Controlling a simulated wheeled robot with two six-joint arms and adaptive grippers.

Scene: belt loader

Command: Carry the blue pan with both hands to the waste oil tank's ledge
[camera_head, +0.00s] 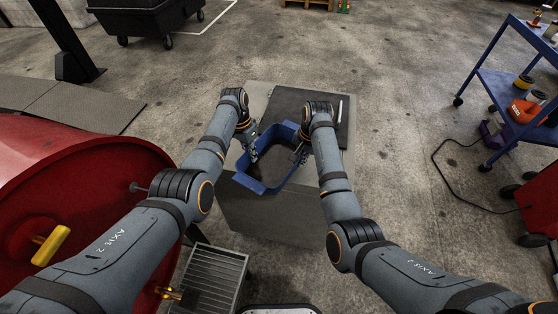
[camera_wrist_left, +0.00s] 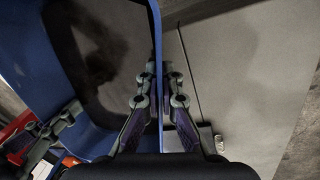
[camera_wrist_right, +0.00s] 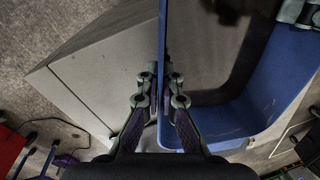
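The blue pan (camera_head: 257,186) is an open rectangular tub with dark contents or a dark floor, over a grey box-shaped stand (camera_head: 262,215). I cannot tell whether it touches the stand. My left gripper (camera_head: 251,151) is shut on the pan's left wall; in the left wrist view its fingers (camera_wrist_left: 159,92) pinch the blue wall. My right gripper (camera_head: 299,153) is shut on the right wall, with fingers (camera_wrist_right: 161,92) on both sides of it. A large red tank (camera_head: 70,175) lies at the left, with a slatted grey ledge (camera_head: 213,275) beside its lower right.
A dark mat (camera_head: 290,103) and a pale stick (camera_head: 340,110) lie on the stand's top. A blue shelf cart (camera_head: 500,90) with bottles and a red machine (camera_head: 540,205) stand at the right. A cable (camera_head: 440,180) lies on the floor. A yellow tank handle (camera_head: 51,245) juts out.

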